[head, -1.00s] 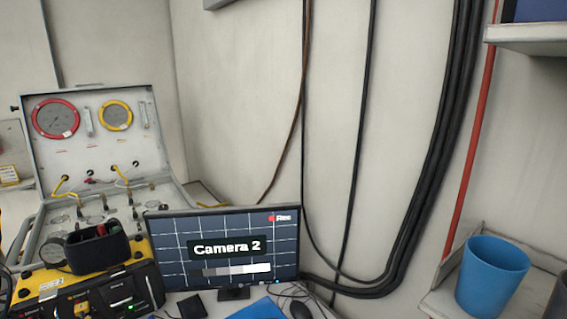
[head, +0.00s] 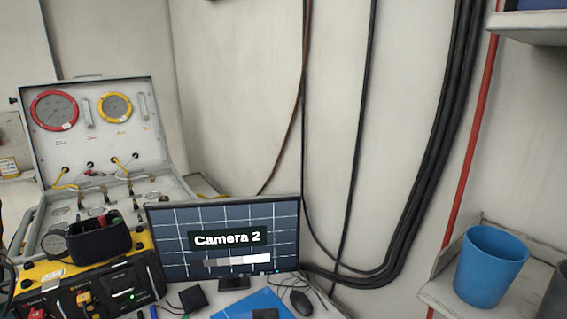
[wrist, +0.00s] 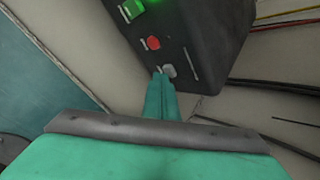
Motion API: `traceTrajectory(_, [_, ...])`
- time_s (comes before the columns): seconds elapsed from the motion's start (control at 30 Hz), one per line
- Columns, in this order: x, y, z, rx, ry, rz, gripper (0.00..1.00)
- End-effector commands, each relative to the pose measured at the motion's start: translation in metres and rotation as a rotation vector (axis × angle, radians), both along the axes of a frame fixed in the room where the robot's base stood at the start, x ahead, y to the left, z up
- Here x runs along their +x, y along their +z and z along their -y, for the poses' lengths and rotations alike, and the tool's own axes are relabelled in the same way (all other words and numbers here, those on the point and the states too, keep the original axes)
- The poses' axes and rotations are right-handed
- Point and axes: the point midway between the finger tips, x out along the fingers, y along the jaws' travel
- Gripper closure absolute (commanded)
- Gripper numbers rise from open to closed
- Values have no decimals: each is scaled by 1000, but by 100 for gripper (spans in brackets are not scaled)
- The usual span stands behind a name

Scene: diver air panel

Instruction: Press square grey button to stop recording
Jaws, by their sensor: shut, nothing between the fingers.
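In the wrist view, a dark box (wrist: 205,45) carries a grey button (wrist: 168,71) near its lower edge, beside a red button (wrist: 152,43) and a green one (wrist: 130,10). My gripper (wrist: 160,76) has its teal fingers shut and empty. Their tips are right at the grey button, overlapping its left side; I cannot tell if they touch it. In the head view, the monitor (head: 225,219) reads "Camera 2" and shows no red Rec mark. My gripper is not in the head view.
An open gauge case (head: 95,140) stands at the left behind black and yellow units (head: 130,284). A mouse (head: 300,302) and a blue sheet (head: 240,305) lie before the monitor. A blue cup (head: 490,270) stands on a right shelf. Black cables (head: 440,150) run down the wall.

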Motion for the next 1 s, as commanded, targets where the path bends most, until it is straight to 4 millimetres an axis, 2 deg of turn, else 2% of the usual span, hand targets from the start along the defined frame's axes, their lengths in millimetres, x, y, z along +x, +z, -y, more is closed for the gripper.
traceTrajectory(0.5, [-7, 0, 6, 1, -1, 0, 100])
traceTrajectory(1.0, [-41, 0, 30, 1, -2, -1, 100])
